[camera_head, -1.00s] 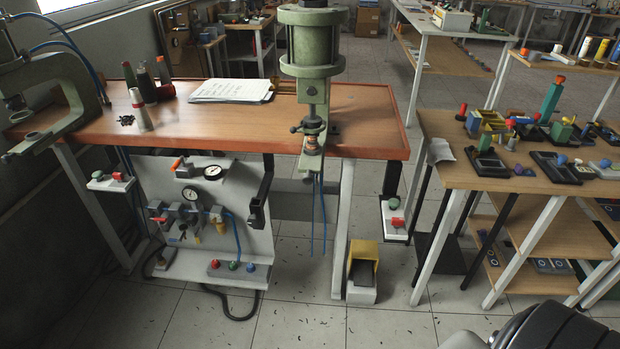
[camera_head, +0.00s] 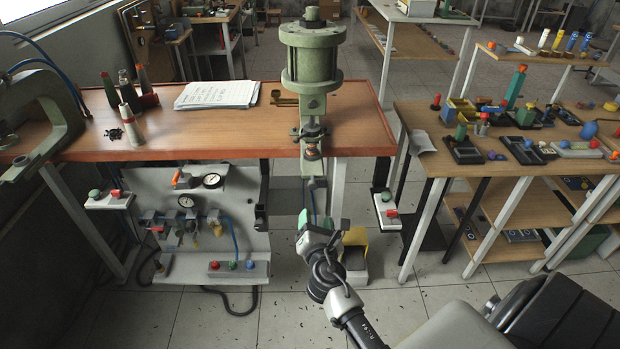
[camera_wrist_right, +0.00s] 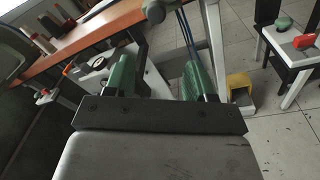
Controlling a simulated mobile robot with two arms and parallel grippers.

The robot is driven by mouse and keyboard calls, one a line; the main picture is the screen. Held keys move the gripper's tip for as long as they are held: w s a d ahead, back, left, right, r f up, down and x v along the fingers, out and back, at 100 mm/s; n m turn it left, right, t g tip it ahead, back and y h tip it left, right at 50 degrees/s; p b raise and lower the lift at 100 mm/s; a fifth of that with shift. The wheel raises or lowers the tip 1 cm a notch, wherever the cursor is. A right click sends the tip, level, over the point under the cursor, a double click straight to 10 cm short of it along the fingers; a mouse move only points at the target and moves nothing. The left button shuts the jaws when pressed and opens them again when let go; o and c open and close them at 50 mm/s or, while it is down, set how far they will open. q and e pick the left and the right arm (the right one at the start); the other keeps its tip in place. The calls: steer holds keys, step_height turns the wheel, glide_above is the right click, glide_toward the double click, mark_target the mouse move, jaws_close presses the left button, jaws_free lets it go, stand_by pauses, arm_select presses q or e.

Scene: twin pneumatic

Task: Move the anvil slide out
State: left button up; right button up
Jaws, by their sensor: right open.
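The green pneumatic press (camera_head: 312,62) stands at the front edge of the wooden workbench (camera_head: 225,130). Its narrow lower part (camera_head: 312,150) holds small dark and orange-brown pieces over the bench edge; I cannot clearly tell the anvil slide apart among them. My right gripper (camera_head: 318,228) is below and in front of the press, apart from it, pointing up toward the bench. In the right wrist view its two green fingers (camera_wrist_right: 160,72) are spread, with nothing held between them. My left gripper is not in view.
A panel with gauges (camera_head: 210,180) and coloured buttons hangs under the bench. A yellow-topped foot pedal (camera_head: 355,245) stands on the floor behind my right arm. A small red-and-green control box (camera_head: 387,208) is right of the press. A second table (camera_head: 425,172) with fixtures stands right.

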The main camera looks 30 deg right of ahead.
mark_target(313, 187)
steer(key=shift+h, duration=0.3)
steer(key=x, duration=0.3)
steer(key=r+x, duration=0.1)
steer(key=x, duration=0.3)
steer(key=r+x, duration=0.1)
steer(key=x, duration=0.3)
steer(key=shift+d+r, duration=0.15)
steer(key=shift+d, duration=0.05)
steer(key=shift+s, duration=0.1)
steer(key=shift+c, duration=0.2)
jaws_close()
